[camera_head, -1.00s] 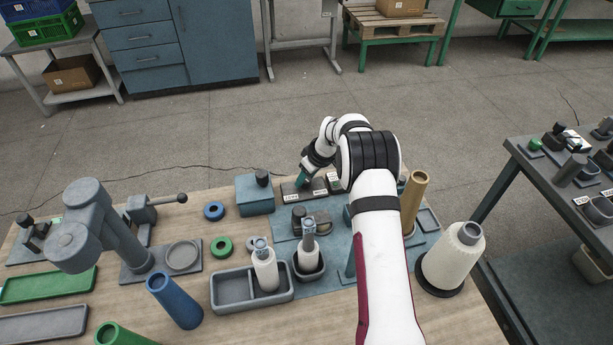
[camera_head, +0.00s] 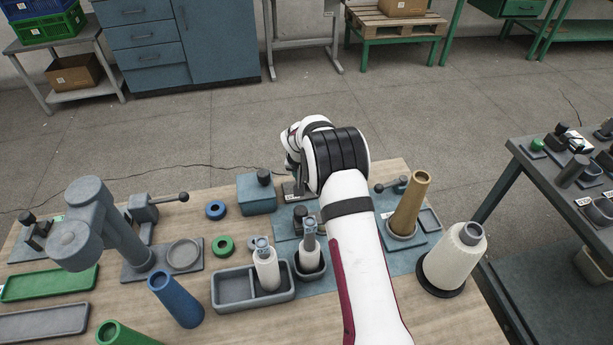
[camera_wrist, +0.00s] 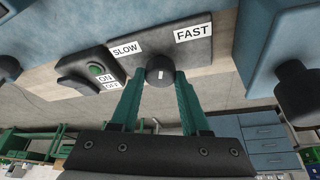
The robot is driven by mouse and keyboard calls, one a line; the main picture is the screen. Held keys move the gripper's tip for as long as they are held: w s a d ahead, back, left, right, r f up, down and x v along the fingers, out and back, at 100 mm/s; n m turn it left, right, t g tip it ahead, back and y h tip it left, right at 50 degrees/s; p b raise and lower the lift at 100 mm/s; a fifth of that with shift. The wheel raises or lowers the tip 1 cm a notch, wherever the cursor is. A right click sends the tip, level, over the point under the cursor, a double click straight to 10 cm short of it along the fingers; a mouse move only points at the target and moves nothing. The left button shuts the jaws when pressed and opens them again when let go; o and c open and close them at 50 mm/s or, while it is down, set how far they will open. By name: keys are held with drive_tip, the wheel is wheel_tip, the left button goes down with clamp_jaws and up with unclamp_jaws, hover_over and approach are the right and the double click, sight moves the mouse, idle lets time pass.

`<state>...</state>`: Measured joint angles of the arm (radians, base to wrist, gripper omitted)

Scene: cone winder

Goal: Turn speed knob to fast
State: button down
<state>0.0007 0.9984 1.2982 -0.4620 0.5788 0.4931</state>
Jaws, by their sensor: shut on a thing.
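The dark round speed knob (camera_wrist: 160,64) sits on a grey panel with a SLOW label (camera_wrist: 125,49) on its left and a FAST label (camera_wrist: 193,33) on its right in the wrist view. A small white mark shows on the knob's face, but I cannot tell which label it points to. My gripper (camera_wrist: 160,80) has its two green fingers on either side of the knob, shut on it. In the head view my own wrist hides the fingers and the knob; only a dark edge of the panel (camera_head: 290,188) shows.
A blue box with a black knob (camera_head: 257,192) stands left of my wrist. A brown cone (camera_head: 411,203) and a white yarn cone (camera_head: 453,254) stand right of my arm.

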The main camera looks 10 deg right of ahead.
drive_tip(key=shift+w+a+m+g+h, duration=0.1)
drive_tip(key=shift+m+g+h, duration=0.2)
drive_tip(key=shift+m, duration=0.8)
drive_tip(key=shift+a+m+g+h, duration=0.1)
drive_tip(key=shift+m+h, duration=0.3)
drive_tip(key=shift+m, duration=0.7)
drive_tip(key=shift+c, duration=1.9)
unclamp_jaws()
drive_tip(key=v, duration=1.5)
drive_tip(key=shift+r, duration=0.4)
